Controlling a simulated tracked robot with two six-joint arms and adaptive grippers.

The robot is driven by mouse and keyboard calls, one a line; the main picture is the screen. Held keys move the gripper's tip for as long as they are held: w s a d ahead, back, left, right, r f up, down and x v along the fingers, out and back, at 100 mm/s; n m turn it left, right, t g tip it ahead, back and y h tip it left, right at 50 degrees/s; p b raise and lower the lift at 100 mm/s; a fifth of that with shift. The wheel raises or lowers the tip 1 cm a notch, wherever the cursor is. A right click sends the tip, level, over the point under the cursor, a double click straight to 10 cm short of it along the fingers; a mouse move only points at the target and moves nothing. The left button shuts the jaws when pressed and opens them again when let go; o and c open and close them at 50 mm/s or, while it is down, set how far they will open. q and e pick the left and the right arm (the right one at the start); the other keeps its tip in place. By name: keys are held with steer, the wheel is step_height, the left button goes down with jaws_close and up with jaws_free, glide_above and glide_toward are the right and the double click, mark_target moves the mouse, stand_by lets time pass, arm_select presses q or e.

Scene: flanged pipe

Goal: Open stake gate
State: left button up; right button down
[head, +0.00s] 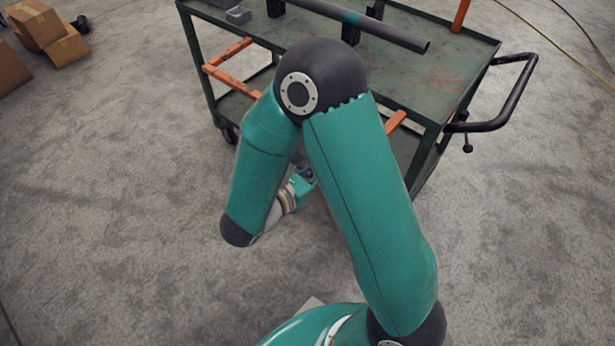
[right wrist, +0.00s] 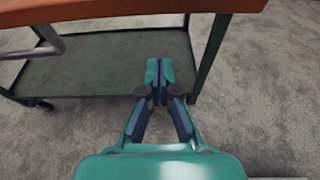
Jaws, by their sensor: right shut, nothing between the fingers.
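A green metal cart (head: 440,70) stands ahead with orange bars (head: 228,54) along its near side. Another piece of orange bar (head: 396,122) shows right of my arm, and the stretch between is hidden behind the arm. In the right wrist view an orange bar (right wrist: 130,10) runs across the top, close to the camera. Which part is the stake gate's latch I cannot tell. My right gripper (right wrist: 160,66) is shut and empty, below the orange bar and in front of the lower shelf (right wrist: 90,75). In the head view it is partly hidden by my arm. My left gripper is not in view.
A dark pipe (head: 385,32) with a teal band lies on the cart top. A black handle (head: 510,95) sticks out at the cart's right end. An orange post (head: 461,14) stands at the far right corner. Cardboard boxes (head: 45,35) sit far left.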

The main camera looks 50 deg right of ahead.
arm_select(q)
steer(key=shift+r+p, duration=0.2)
steer(key=shift+p, duration=0.15)
arm_select(e)
steer(key=shift+d+r, duration=0.25)
steer(key=shift+r, duration=0.7)
steer(key=shift+d+r, duration=0.25)
steer(key=shift+r, duration=0.65)
